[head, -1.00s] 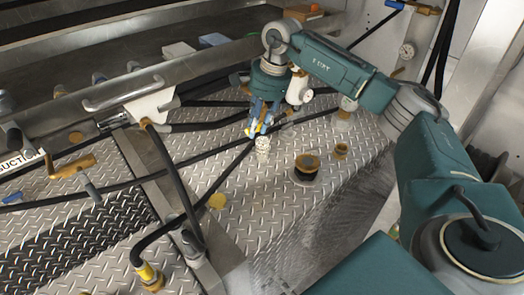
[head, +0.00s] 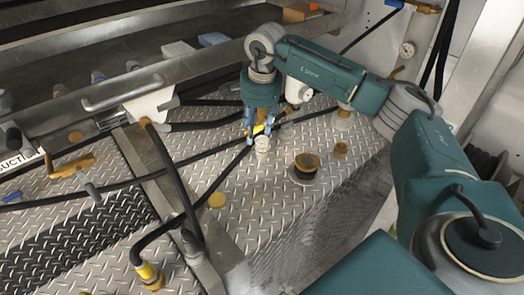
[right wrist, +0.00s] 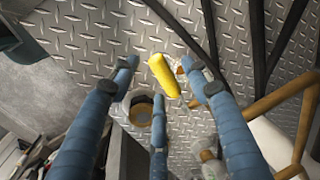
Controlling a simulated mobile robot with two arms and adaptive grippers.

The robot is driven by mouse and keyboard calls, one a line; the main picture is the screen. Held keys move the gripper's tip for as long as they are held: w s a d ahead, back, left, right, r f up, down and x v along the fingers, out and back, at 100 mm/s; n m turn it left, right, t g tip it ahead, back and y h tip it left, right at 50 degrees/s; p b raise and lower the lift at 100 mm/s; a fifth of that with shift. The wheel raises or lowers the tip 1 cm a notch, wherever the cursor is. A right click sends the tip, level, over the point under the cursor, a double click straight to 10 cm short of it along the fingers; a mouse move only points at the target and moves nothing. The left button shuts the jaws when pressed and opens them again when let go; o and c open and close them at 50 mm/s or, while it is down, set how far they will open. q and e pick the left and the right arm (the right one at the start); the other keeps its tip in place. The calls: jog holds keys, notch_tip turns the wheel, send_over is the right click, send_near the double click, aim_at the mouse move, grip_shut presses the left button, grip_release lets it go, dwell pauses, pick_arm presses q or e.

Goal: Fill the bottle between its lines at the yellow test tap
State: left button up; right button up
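My right gripper (head: 262,128) is in the head view at the middle of the tread-plate deck. Its blue fingers point down and are spread apart around a yellow part that looks like the test tap's handle (head: 259,129). In the right wrist view the yellow handle (right wrist: 162,75) lies between the open fingers (right wrist: 160,88), with no clear grip on it. A small pale bottle (head: 262,145) stands on the deck just below the fingertips. Its lines and fill level are too small to read. My left gripper is not in view.
A dark container with an amber top (head: 306,164) and a small brass fitting (head: 340,149) stand right of the bottle. Black hoses (head: 165,168) cross the deck, and a metal tray (head: 150,75) runs behind.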

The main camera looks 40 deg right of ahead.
jog(key=shift+r, duration=0.15)
notch_tip(320, 180, up, 12)
jog(key=s, duration=0.2)
jog(key=shift+s+f, duration=0.15)
jog(key=shift+f, duration=0.1)
